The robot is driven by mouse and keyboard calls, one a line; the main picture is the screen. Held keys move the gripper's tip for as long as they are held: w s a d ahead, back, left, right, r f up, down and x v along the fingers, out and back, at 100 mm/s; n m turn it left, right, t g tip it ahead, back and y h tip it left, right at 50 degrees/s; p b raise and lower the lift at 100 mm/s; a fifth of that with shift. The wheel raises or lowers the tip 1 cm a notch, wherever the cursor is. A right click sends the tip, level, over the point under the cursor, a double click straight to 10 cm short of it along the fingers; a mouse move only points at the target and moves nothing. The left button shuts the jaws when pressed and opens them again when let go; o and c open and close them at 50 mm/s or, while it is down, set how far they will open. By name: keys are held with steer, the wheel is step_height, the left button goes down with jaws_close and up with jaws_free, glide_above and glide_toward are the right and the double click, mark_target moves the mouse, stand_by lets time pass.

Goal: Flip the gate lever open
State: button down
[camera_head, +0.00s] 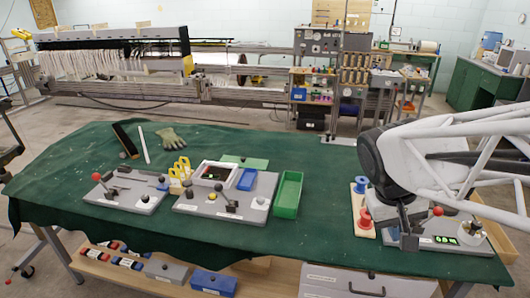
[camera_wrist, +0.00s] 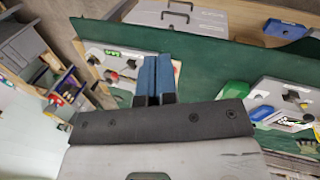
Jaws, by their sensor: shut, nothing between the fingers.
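No lever in view carries a readable gate label. A red-knobbed lever (camera_head: 437,212) stands on the grey board (camera_head: 415,242) with a lit green display at the right; another red-knobbed lever (camera_head: 97,178) stands on the left grey board (camera_head: 118,201). I cannot tell which is the gate lever. My gripper (camera_head: 404,226) hangs beside the right-hand board's left part, left of its red knob; contact cannot be told. In the wrist view its blue fingers (camera_wrist: 153,75) are shut together with nothing between them, and they partly cover the right-hand board (camera_wrist: 110,62).
A middle grey board (camera_head: 230,205) holds a white-framed box, a blue tray (camera_head: 247,179) and knobs. A green tray (camera_head: 287,195) stands right of it. Red and blue spools (camera_head: 362,205) stand close left of my gripper. The green cloth (camera_head: 315,225) between is clear.

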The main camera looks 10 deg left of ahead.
steer(key=w+a+f+n+h, duration=0.3)
steer(key=w+a+h, duration=0.2)
steer(key=w+a, duration=0.8)
steer(key=w+a+f+n+t+h, duration=0.2)
steer(key=w+a+f, duration=0.1)
steer(key=w+a, duration=0.3)
steer(key=w+a+f+n+t+h, duration=0.1)
steer(key=w+a+f+t+h, duration=0.2)
steer(key=a, duration=0.5)
steer(key=w+a+f+n+t, duration=0.1)
steer(key=a+f+n+t, duration=0.2)
steer(key=a, duration=0.6)
steer(key=w+a+f+t, duration=0.2)
steer(key=a+f, duration=0.3)
steer(key=a, duration=0.4)
steer(key=n+t+y, duration=0.2)
steer(key=n+t, duration=0.1)
steer(key=t, duration=0.3)
glide_toward(225, 197)
steer(key=s+a, duration=0.1)
steer(key=a, duration=0.2)
steer(key=s+a, duration=0.1)
steer(key=a, duration=0.2)
steer(key=a+r, duration=0.1)
steer(key=a, duration=0.2)
steer(key=shift+s+a, duration=0.2)
steer(key=shift+s, duration=0.2)
steer(key=shift+w, duration=0.1)
